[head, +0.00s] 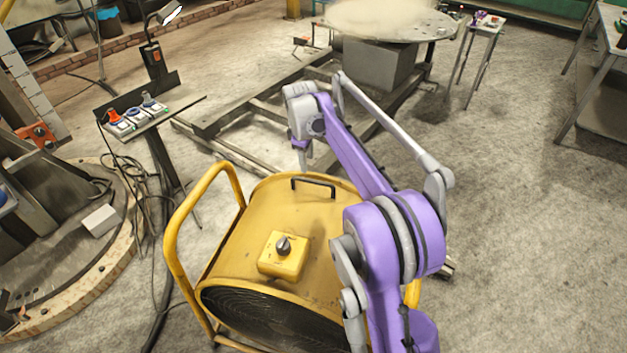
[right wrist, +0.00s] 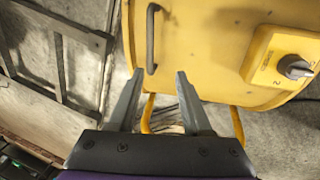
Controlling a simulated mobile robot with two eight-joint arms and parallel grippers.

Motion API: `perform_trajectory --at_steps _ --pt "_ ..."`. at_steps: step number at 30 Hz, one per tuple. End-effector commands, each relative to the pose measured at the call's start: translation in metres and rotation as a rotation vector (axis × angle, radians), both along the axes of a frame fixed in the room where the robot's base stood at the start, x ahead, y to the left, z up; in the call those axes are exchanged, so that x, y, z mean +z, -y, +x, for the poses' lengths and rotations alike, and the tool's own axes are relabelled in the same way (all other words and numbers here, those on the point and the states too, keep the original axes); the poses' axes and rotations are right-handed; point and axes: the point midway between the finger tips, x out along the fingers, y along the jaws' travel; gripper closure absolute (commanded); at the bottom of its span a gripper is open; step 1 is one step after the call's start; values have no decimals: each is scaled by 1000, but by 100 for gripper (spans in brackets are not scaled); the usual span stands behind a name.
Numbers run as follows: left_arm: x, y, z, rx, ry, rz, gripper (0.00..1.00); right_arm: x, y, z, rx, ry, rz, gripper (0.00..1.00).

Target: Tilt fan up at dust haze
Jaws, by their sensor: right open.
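The fan (head: 240,215) is a yellow drum in a yellow tube frame, with a dark grille at its front. A dark handle (head: 314,187) sits on top of the drum, and a dark knob (head: 283,246) is on a yellow box nearer the front. The pale dust haze (head: 385,14) hangs over a round table at the back. My right gripper (head: 303,165) points down near the drum's far edge, behind the handle. My left gripper is not in view.
A stand with coloured sockets (head: 135,118) and hanging cables is left of the fan. A metal frame (head: 250,120) lies on the floor behind it. A round wooden base (head: 110,275) is at left. The floor (head: 530,230) at right is clear.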

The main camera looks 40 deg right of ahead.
Motion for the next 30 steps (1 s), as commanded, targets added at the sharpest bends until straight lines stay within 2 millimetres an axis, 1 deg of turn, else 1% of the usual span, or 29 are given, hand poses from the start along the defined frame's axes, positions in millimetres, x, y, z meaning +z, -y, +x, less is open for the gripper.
perform_trajectory --at_steps 1,3,6,8,11,18,24,27,30 --pt "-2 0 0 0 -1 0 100 -6 10 4 11 -12 -3 51" --pt "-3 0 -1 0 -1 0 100 -11 19 8 26 -24 -5 51" --pt "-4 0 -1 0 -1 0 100 -16 26 10 38 -32 -8 51" --pt "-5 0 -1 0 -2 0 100 -20 28 12 41 -34 -8 51" --pt "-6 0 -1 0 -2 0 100 -32 30 13 42 -34 -8 51" --pt "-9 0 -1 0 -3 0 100 -77 37 18 41 -34 -8 51" --pt "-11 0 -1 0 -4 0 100 -107 42 22 41 -33 -8 51" --pt "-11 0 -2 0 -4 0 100 -115 43 22 41 -33 -8 51" --pt "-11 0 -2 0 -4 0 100 -119 44 23 41 -33 -8 51"
